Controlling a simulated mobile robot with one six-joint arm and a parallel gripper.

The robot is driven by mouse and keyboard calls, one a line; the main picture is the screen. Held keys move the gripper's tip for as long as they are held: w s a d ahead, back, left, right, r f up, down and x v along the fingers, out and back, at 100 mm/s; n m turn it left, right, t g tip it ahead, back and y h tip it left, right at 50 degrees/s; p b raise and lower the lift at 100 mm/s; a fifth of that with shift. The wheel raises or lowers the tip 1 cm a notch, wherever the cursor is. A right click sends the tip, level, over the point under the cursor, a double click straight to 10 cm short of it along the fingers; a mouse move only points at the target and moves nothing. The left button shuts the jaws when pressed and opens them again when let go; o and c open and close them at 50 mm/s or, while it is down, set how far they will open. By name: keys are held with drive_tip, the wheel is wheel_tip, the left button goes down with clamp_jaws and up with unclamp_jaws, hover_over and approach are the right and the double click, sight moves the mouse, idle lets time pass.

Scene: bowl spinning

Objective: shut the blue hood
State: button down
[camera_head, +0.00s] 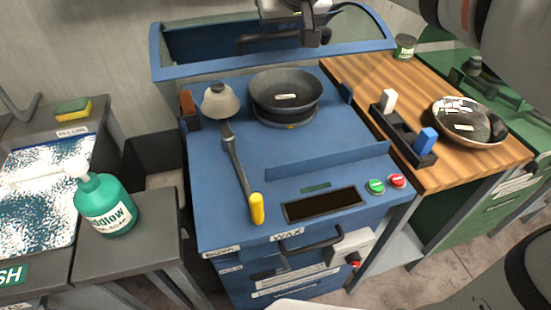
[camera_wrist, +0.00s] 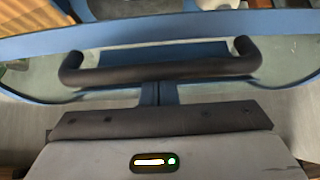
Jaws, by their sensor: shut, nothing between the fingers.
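The blue hood (camera_head: 155,52) stands raised at the back of the blue machine, with a blue frame and a see-through pane. Its dark bar handle (camera_head: 258,41) shows near the top middle, partly hidden by my gripper (camera_head: 311,38). In the wrist view the handle (camera_wrist: 160,72) runs across the hood's pane. My gripper (camera_wrist: 155,93) is shut and empty, close to the handle's middle in that view. I cannot tell whether it touches the handle.
The blue machine top (camera_head: 210,160) holds a dark bowl (camera_head: 285,95) and a yellow-handled tool (camera_head: 257,208). A wooden counter (camera_head: 440,170) with a shiny pan (camera_head: 468,121) is right. A green bottle (camera_head: 105,205) stands left.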

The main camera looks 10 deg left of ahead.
drive_tip(key=shift+s+d+f+b, duration=0.3)
drive_tip(key=shift+s+f+b, duration=0.1)
drive_tip(key=shift+s, duration=0.2)
drive_tip(key=shift+s+d+f+b, duration=0.25)
drive_tip(key=shift+s+d+b, duration=0.1)
drive_tip(key=shift+s, duration=0.2)
drive_tip(key=s+d+f+b, duration=0.4)
drive_tip(key=s+f+b, duration=0.4)
drive_tip(key=b, duration=0.1)
drive_tip(key=shift+s+f, duration=0.15)
drive_tip(key=shift+f, duration=0.2)
wheel_tip(320, 180, up, 10)
drive_tip(key=p, duration=0.7)
idle(0.6)
